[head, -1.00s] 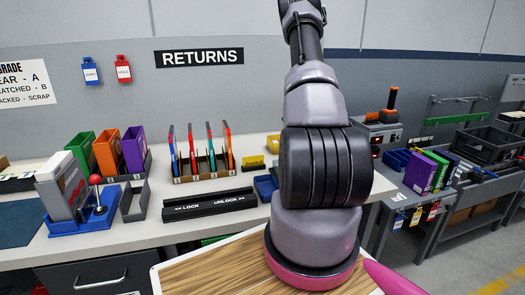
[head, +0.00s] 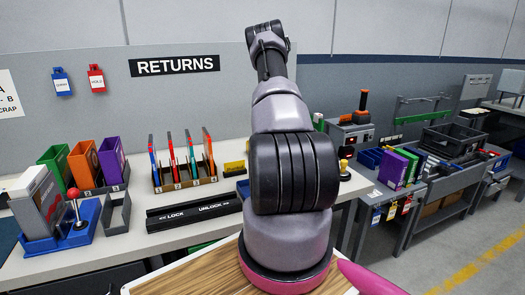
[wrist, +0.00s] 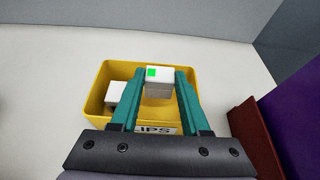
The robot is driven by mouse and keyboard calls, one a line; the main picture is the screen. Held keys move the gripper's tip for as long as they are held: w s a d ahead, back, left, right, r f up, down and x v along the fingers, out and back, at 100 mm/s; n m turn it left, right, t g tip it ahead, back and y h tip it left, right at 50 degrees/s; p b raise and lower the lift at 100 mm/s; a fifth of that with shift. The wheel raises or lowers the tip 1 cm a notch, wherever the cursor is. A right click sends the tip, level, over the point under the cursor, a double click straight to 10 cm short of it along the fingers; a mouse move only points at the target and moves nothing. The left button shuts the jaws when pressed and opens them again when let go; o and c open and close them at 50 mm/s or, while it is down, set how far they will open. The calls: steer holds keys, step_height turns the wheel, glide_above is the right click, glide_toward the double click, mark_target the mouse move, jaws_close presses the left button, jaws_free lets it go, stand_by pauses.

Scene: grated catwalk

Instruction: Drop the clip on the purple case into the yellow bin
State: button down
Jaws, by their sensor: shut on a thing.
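In the wrist view my gripper (wrist: 160,76) has teal fingers shut on a small white and grey clip (wrist: 158,84) with a green square on its top. The held clip shows over the opening of the yellow bin (wrist: 100,78), whose front label is partly covered and ends in "IPS". Its exact height above the bin floor cannot be told. Another white piece (wrist: 115,94) lies in the bin's left part. A purple surface (wrist: 292,115) fills the right edge of the wrist view. In the head view my arm hides the gripper; a small yellow container (head: 235,168) stands on the counter.
A dark reddish-brown block (wrist: 254,138) stands close to the right of the bin. A grey wall (wrist: 150,18) rises behind it. In the head view, green, orange and purple cases (head: 112,160) and a rack of upright boards (head: 184,160) stand on the counter left of my arm.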

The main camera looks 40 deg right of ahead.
steer(key=shift+c, duration=1.5)
jaws_free()
steer(key=v, duration=1.1)
